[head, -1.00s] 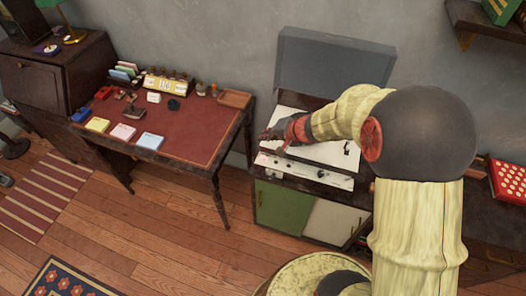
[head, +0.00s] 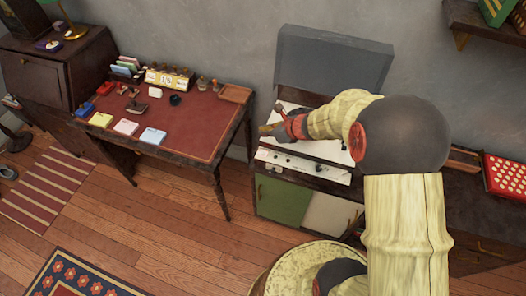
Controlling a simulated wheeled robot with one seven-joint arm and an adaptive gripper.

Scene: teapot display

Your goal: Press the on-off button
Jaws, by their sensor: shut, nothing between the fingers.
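A white-topped device (head: 320,149) with a raised grey translucent lid (head: 330,62) stands on a cabinet against the wall. Its front strip (head: 304,166) is white with small dark controls. Which of these is the on-off button is too small to tell. My gripper (head: 268,129) is shut and empty. It shows over the left part of the device's top, behind the front strip in the picture. Whether it touches anything cannot be told. My wrist and arm hide the right part of the top.
The cabinet (head: 281,199) below the device has green and white doors. A red box with white dots (head: 506,176) lies at the right.

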